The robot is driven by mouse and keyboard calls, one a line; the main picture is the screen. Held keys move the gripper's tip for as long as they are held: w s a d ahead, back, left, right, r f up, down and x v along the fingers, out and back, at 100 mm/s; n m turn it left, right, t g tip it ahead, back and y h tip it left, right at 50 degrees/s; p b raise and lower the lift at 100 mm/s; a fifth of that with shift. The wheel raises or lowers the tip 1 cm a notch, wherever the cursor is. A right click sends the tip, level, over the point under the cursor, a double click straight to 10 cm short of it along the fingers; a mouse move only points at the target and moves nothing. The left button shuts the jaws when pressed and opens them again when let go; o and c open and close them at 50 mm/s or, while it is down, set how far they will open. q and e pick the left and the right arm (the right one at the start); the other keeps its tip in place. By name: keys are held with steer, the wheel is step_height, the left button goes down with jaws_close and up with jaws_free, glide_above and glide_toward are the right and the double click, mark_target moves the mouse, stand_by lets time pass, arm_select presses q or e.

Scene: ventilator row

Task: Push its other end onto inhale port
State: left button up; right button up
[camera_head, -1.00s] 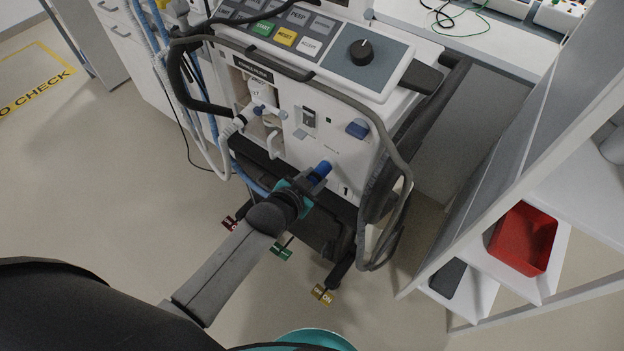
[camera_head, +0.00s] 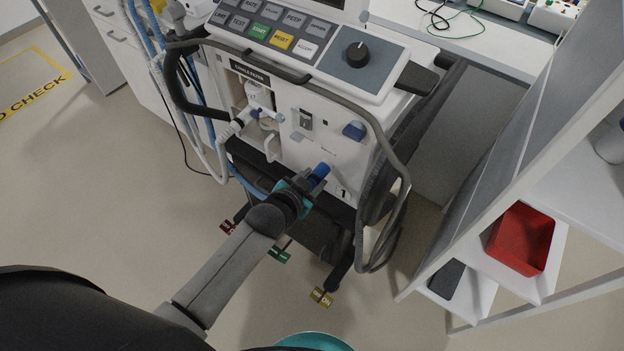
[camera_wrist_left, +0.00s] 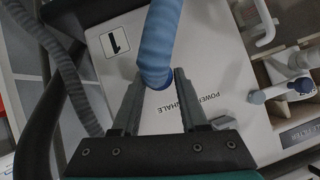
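The ventilator (camera_head: 335,155) stands in the middle of the head view. My left gripper (camera_head: 314,181) is at the lower part of its front panel. In the left wrist view, its two fingers (camera_wrist_left: 158,88) stand on either side of a ribbed blue hose (camera_wrist_left: 160,40) and appear closed on it near its end. The hose end (camera_head: 320,170) is at the panel, over a blue ring beside the lettering INHALE (camera_wrist_left: 172,121). The inhale port is mostly hidden by the hose, so I cannot tell how far the end is seated. My right gripper is not visible.
White fittings with a hose (camera_head: 237,125) are on the panel's left. A shelf with a red bin (camera_head: 521,240) stands at right. Open floor (camera_head: 90,170) lies at left.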

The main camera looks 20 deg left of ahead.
arm_select(q)
steer(key=o, duration=0.4)
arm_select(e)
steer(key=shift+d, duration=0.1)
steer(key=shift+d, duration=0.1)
arm_select(q)
steer(key=shift+s+a+r+p, duration=0.1)
steer(key=shift+s+r+p, duration=0.2)
steer(key=shift+s, duration=0.2)
steer(key=p+v, duration=0.4)
steer(key=v, duration=1)
steer(key=shift+p, duration=0.35)
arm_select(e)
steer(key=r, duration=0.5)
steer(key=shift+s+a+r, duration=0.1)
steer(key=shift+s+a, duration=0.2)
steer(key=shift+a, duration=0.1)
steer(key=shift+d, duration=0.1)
